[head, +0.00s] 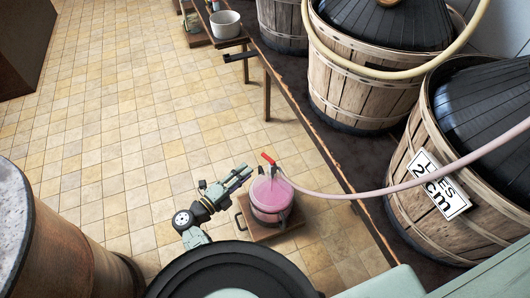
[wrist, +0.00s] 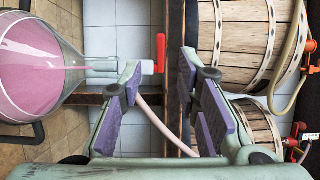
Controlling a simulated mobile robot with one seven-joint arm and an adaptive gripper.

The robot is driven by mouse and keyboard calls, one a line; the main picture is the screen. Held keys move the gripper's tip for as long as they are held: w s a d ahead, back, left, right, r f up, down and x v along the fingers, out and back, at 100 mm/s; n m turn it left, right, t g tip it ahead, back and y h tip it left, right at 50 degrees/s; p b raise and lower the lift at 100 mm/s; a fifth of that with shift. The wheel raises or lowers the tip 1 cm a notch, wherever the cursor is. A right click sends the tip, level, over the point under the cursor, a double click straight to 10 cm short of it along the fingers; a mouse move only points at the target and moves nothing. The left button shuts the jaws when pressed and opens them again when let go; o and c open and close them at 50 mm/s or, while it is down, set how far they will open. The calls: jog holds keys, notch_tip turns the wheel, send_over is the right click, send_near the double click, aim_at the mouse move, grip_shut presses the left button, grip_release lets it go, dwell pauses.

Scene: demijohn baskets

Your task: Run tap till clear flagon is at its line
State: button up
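The clear flagon (head: 270,205) stands upright, mostly full of pink liquid, with a clear band above the liquid below its neck. In the wrist view the flagon (wrist: 35,75) lies sideways at the left, and I cannot make out its fill line. The tap's red handle (head: 267,158) is just above the flagon's mouth; it also shows in the wrist view (wrist: 161,53). A pinkish hose (head: 350,195) runs from the tap to the right. My gripper (head: 242,176) is open and empty, left of the tap. In the wrist view the red handle is between and beyond its fingertips (wrist: 161,70).
The flagon stands on a low wooden board (head: 262,232) with a dark handle. Wooden demijohn baskets (head: 345,95) stand on the right behind a rail, one with a "LEES 2 cm" sign (head: 436,185). The tiled floor (head: 130,120) left is clear.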

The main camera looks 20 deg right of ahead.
aim_at(265, 155)
jog(key=p+x, duration=0.1)
jog(key=x, duration=0.9)
jog(key=shift+w+d, duration=0.2)
jog(key=shift+d, duration=0.05)
jog(key=shift+c, duration=0.4)
grip_shut()
